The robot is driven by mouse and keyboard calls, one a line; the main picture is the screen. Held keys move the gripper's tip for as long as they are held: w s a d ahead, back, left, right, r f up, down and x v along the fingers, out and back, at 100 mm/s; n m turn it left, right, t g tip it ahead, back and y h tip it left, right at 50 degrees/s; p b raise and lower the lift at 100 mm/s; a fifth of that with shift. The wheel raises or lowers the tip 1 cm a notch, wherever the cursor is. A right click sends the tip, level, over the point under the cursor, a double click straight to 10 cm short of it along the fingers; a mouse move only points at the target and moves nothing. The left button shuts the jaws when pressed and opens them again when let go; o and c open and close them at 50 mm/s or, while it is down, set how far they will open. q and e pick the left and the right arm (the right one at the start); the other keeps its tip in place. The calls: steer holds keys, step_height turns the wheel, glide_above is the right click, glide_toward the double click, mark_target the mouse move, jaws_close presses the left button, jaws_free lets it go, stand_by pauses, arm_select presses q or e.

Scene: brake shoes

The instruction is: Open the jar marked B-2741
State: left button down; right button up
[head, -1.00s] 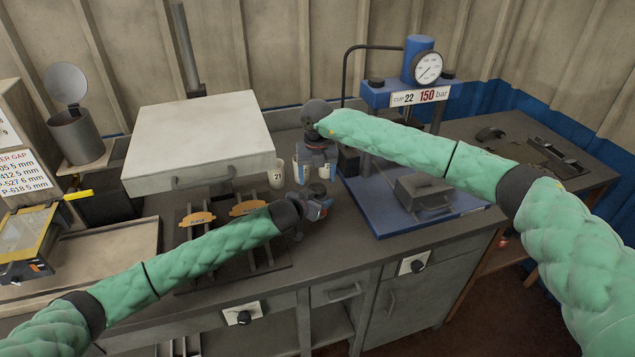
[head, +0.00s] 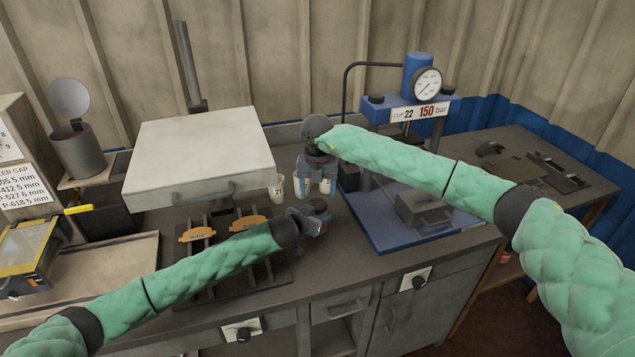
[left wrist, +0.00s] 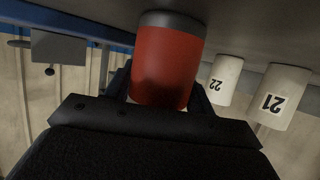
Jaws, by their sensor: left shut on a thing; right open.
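In the left wrist view, where the picture is upside down, a red jar (left wrist: 167,62) with a dark band at its table end stands between my left fingers. No marking is readable on it. In the head view my left gripper (head: 318,217) is shut on this jar, low over the bench top, and a dark round top (head: 316,206) shows there. My right gripper (head: 316,176) is open, pointing down, just behind and above the left one. Its fingertips are partly hidden, and I see nothing held in it.
White cups stand close behind the grippers, one marked 21 (head: 276,186); a cup marked 22 (left wrist: 224,80) shows in the left wrist view. A blue press (head: 385,215) stands to the right. A rack with orange-backed shoes (head: 200,234) lies left, below a grey box (head: 200,150).

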mark_target(318, 203)
steer(key=shift+f, duration=1.85)
steer(key=c, duration=1)
steer(key=o, duration=1.1)
